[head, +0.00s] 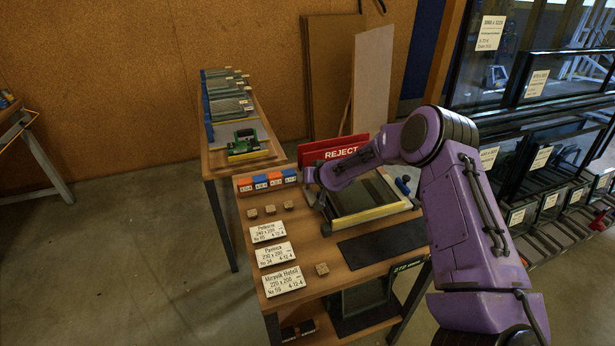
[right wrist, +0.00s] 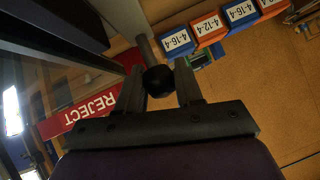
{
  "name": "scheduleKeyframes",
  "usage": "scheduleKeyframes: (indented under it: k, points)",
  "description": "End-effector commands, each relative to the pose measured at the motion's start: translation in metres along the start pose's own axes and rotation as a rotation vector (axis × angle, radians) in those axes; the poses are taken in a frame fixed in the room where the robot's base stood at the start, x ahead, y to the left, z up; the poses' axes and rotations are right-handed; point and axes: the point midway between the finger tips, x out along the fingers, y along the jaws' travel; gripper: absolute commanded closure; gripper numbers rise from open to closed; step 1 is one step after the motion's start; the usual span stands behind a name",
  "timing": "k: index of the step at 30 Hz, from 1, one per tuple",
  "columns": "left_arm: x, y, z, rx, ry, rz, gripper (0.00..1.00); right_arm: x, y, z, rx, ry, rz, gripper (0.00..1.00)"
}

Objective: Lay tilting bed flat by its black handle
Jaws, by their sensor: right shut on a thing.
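The tilting bed (head: 368,214) is on the wooden workbench, a dark panel with a pale yellow front edge. It looks low over the bench top, but its exact tilt is hard to judge. My right gripper (head: 318,194) is at the bed's left side, its purple arm reaching across from the right. In the right wrist view, the black handle (right wrist: 160,82), a round knob on a grey rod, sits between the two fingers of my right gripper (right wrist: 158,72), which is shut on it. In the head view the arm hides most of the handle. My left gripper is not in view.
A red REJECT board (head: 338,152) stands behind the bed. Labelled blue and orange blocks (head: 268,181), small wooden blocks (head: 269,210) and white cards (head: 275,255) lie left of it. A dark mat (head: 385,243) lies in front. Glass racks (head: 545,150) stand at right.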

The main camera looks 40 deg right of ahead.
Motion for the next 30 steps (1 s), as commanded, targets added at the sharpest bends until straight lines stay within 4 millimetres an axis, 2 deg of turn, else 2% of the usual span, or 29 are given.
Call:
scheduleKeyframes:
  k: [1,9,27,28,29,30]
  points:
    - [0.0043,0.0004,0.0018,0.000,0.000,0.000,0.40,0.0029,0.0010,-0.0044,0.004,0.018,-0.002,1.00]
    - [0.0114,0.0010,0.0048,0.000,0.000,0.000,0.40,0.0095,0.0022,0.0008,0.002,0.018,-0.004,1.00]
    - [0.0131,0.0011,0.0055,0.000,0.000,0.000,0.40,0.0109,0.0033,0.0023,0.002,0.018,-0.003,1.00]
    - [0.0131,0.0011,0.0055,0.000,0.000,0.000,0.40,0.0109,0.0034,0.0023,0.002,0.018,-0.003,0.61]
    - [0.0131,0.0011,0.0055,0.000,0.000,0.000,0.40,0.0109,0.0035,0.0024,0.002,0.017,-0.003,0.56]
    - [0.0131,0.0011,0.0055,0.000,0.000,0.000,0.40,0.0109,0.0038,0.0030,0.002,0.016,-0.003,0.56]
